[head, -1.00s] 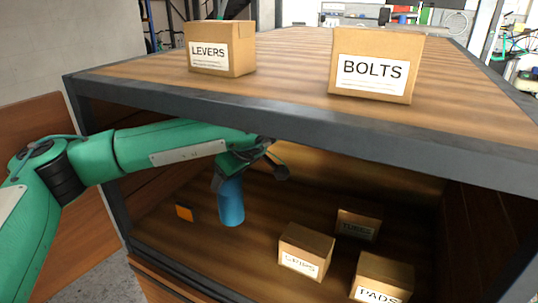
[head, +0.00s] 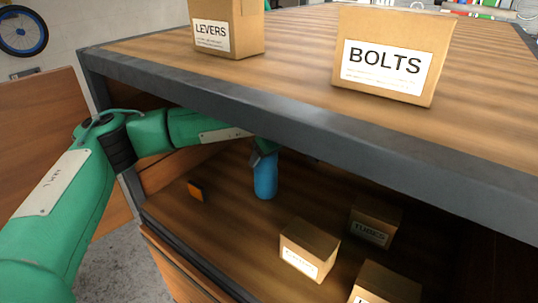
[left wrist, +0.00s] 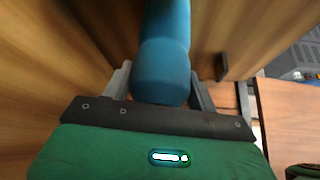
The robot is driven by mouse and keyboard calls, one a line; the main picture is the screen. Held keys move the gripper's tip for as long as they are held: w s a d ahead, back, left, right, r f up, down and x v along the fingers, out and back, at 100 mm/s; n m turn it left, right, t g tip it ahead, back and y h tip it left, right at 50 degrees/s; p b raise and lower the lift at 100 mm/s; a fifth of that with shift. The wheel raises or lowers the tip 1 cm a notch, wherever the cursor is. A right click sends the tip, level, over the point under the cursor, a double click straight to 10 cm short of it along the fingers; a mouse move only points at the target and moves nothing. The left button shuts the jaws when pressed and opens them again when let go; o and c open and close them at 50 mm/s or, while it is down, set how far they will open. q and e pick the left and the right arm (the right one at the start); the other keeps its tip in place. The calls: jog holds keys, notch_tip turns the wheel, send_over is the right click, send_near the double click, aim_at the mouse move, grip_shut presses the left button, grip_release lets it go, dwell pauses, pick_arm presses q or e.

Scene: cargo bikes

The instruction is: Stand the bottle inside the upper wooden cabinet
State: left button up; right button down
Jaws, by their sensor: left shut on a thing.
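The blue bottle (head: 265,178) is roughly upright inside the wooden cabinet (head: 225,218), under its dark top frame. I cannot tell whether its base touches the cabinet floor. My left gripper (head: 262,155) reaches in from the left and is shut on the bottle near its upper end; the cabinet's front edge hides part of the arm and hand. In the left wrist view the bottle (left wrist: 166,45) lies between the two grey fingers of my left gripper (left wrist: 160,88). My right gripper is not in view.
Inside stand boxes marked TUBES (head: 374,224), one with a blurred label (head: 309,246) and one cut off (head: 386,285). A small orange item (head: 195,191) is left of the bottle. LEVERS (head: 229,28) and BOLTS (head: 393,55) boxes stand on top. An open door (head: 62,130) is left.

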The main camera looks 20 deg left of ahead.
pick_arm(q)
jog(key=shift+a+f, duration=0.15)
jog(key=shift+a, duration=0.2)
jog(key=o, duration=1)
jog(key=shift+w, duration=0.1)
jog(key=shift+o, duration=1.3)
jog(key=shift+d, duration=0.2)
